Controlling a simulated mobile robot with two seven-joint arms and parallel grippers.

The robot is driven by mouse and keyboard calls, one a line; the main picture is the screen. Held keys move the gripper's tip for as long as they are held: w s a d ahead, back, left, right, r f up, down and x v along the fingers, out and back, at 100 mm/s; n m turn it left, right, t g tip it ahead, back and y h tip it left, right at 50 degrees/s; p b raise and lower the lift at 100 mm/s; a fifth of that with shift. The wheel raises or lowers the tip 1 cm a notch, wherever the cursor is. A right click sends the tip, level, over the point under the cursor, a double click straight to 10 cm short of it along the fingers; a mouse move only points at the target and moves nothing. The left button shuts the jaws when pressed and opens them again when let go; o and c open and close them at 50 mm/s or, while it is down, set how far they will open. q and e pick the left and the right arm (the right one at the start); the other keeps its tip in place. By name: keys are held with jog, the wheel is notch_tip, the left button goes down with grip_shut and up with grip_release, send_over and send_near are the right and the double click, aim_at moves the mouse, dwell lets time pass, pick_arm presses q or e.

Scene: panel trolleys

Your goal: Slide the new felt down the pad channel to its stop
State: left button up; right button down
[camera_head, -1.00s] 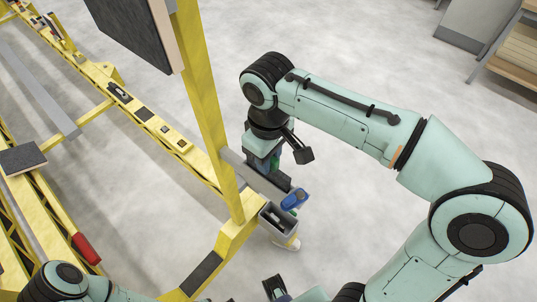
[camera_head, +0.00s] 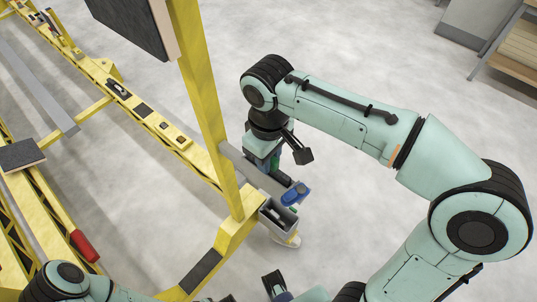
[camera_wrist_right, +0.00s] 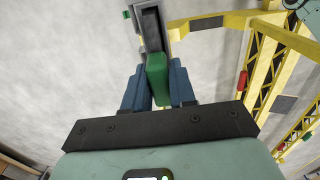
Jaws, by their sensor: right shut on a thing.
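My right gripper (camera_head: 268,163) is beside the yellow post, at the grey channel (camera_head: 252,172). In the wrist view its blue fingers (camera_wrist_right: 160,88) are shut on a green block-like piece, which I take to be the felt (camera_wrist_right: 157,72). The felt is in line with the end of the grey channel (camera_wrist_right: 152,30), which has a dark slot. I cannot tell how far the felt is inside the slot. In the head view the wrist hides most of the felt. My left arm shows at the lower left; dark parts at the bottom edge do not show its jaws clearly.
A yellow post (camera_head: 205,100) carries a dark panel (camera_head: 130,22). A red handle (camera_head: 84,245) is on the lower left rail.

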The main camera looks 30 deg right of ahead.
jog(key=shift+f+b, duration=0.55)
jog(key=shift+f, duration=0.35)
jog(key=c, duration=0.8)
grip_release()
jog(key=shift+c, duration=0.2)
notch_tip(320, 180, up, 14)
jog(key=p, duration=0.3)
jog(key=shift+f+p, duration=0.25)
jog(key=shift+p, duration=0.1)
